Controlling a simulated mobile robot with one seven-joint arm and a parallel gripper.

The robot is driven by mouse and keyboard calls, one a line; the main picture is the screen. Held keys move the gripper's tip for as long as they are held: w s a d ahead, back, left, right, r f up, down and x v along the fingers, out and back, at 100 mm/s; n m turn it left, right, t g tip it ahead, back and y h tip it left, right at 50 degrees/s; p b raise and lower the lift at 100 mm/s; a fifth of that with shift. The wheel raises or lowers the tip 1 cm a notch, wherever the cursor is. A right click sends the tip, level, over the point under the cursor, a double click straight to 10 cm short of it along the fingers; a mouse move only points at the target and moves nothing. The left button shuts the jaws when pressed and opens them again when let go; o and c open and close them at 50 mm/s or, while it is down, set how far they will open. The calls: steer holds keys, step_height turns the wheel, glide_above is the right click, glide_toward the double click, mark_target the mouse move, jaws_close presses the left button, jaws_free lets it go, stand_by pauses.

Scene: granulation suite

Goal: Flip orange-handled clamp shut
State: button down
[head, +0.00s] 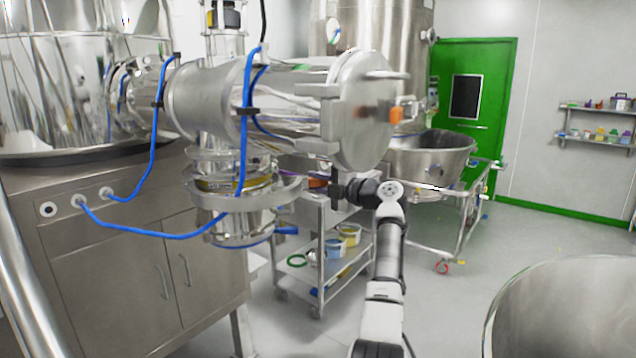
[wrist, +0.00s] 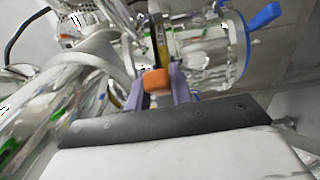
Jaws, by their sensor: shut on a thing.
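The orange clamp handle (wrist: 157,80) shows as a small orange block between my gripper's purple-grey fingers in the wrist view. My gripper (wrist: 160,88) is shut on it. In the head view my gripper (head: 322,182) reaches in from the right, beside the vertical steel column, with a bit of orange at its tips. The clamp's band seems to be the ring (wrist: 160,35) just beyond the handle, around the column's joint. The fingers and handle hide part of it, and I cannot tell how far it is closed.
A horizontal steel vessel (head: 285,100) with a round end cap and another orange knob (head: 396,115) hangs above my gripper. A blue handle (wrist: 263,17) sticks out nearby. A cart (head: 322,250) with tubs stands behind. Blue hoses (head: 150,235) loop at left.

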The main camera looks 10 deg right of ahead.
steer(key=c, duration=1.2)
jaws_free()
steer(key=shift+c, duration=0.2)
steer(key=shift+d, duration=0.1)
steer(key=b+v, duration=0.5)
steer(key=v, duration=0.8)
steer(key=shift+s+d, duration=0.2)
steer(key=shift+s, duration=0.15)
